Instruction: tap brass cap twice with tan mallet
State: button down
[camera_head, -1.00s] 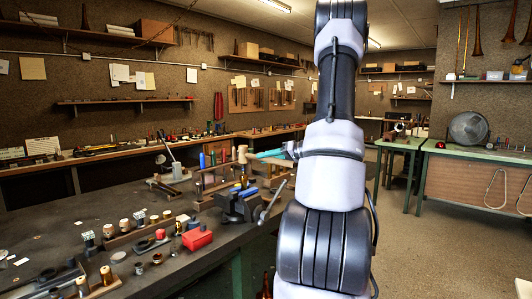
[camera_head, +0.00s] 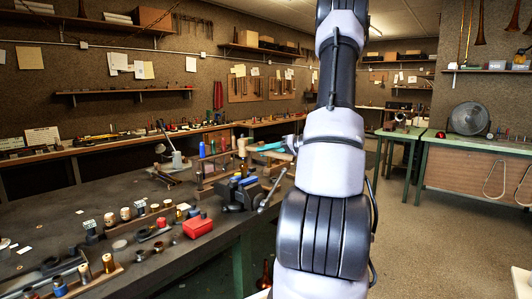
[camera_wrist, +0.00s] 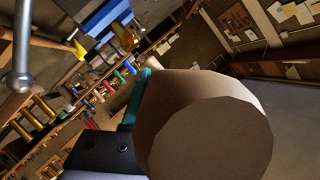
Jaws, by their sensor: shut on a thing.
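The tan mallet's head (camera_head: 242,147) is in the air above the far right part of the dark bench. Its teal handle (camera_head: 268,147) runs right to my gripper (camera_head: 284,147), which is shut on it. In the wrist view the round tan mallet head (camera_wrist: 205,125) is large and close, and hides much behind it. Part of the teal handle (camera_wrist: 140,98) shows beside it. A brass-coloured piece (camera_wrist: 124,37) is by the blue-padded vise (camera_wrist: 103,18). I cannot tell for sure that it is the brass cap. The mallet head is apart from it.
The dark vise (camera_head: 238,196) stands at the bench's right edge, with its handle sticking out right. A red box (camera_head: 197,227) and several small brass and dark parts lie to the left. A tool rack (camera_head: 212,170) stands behind the vise. Floor to the right is clear.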

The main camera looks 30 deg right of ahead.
jog(key=shift+f, duration=0.4)
dwell(0.9)
jog(key=shift+r, duration=0.1)
jog(key=shift+r+h, duration=0.3)
jog(key=shift+r, duration=0.05)
dwell(0.9)
